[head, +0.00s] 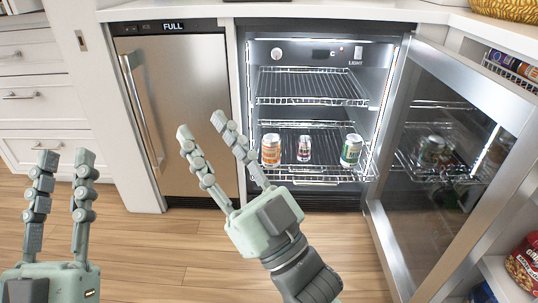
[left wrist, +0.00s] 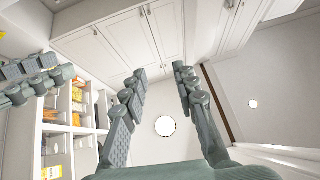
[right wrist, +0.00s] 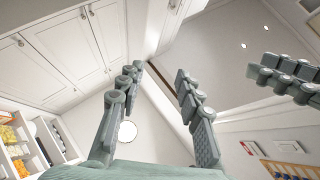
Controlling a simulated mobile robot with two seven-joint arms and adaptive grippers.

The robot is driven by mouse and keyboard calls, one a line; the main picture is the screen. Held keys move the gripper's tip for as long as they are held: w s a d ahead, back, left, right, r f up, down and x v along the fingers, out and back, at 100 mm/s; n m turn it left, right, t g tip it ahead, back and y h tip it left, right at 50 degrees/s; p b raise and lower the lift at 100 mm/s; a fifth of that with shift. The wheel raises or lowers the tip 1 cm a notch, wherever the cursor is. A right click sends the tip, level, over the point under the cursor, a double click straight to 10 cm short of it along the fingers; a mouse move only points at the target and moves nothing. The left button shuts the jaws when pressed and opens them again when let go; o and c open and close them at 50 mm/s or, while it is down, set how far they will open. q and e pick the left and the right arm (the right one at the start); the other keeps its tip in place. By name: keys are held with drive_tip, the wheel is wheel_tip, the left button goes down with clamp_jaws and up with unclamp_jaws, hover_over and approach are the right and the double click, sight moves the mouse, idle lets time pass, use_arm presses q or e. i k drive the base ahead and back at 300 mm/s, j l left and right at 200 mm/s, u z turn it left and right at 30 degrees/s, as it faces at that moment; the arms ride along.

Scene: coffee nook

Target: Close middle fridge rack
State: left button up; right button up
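The fridge (head: 241,110) stands open in the head view, its glass door (head: 455,140) swung out to the right. Inside, an upper wire rack (head: 312,88) is empty. A lower wire rack (head: 325,134) holds an orange can (head: 271,150), a smaller dark can (head: 304,149) and a green can (head: 350,150). Its front edge appears further forward than the upper rack's. My right gripper (head: 201,126) is open and empty, in front of the fridge's left side, apart from the rack. My left gripper (head: 66,160) is open and empty at the far left, before white drawers.
A steel ice maker (head: 185,100) with a long handle stands left of the fridge. The open door blocks the right side, with shelves of cans and a red bag (head: 524,262) beyond. The wooden floor (head: 150,240) in front is clear.

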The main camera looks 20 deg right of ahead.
sight(337, 180)
drive_tip(key=i+z, duration=0.15)
drive_tip(key=z, duration=0.3)
drive_tip(key=i+z, duration=0.15)
drive_tip(key=z, duration=0.35)
drive_tip(key=i+z, duration=0.15)
drive_tip(key=z, duration=0.3)
drive_tip(key=i+j+z, duration=0.5)
drive_tip(key=i+j, duration=0.3)
drive_tip(key=k+j+z, duration=0.2)
drive_tip(key=j, duration=0.25)
drive_tip(key=k+j+z, duration=0.15)
drive_tip(key=k+z, duration=0.15)
drive_tip(key=i+j, duration=0.15)
drive_tip(key=j, duration=0.15)
drive_tip(key=i+j, duration=0.2)
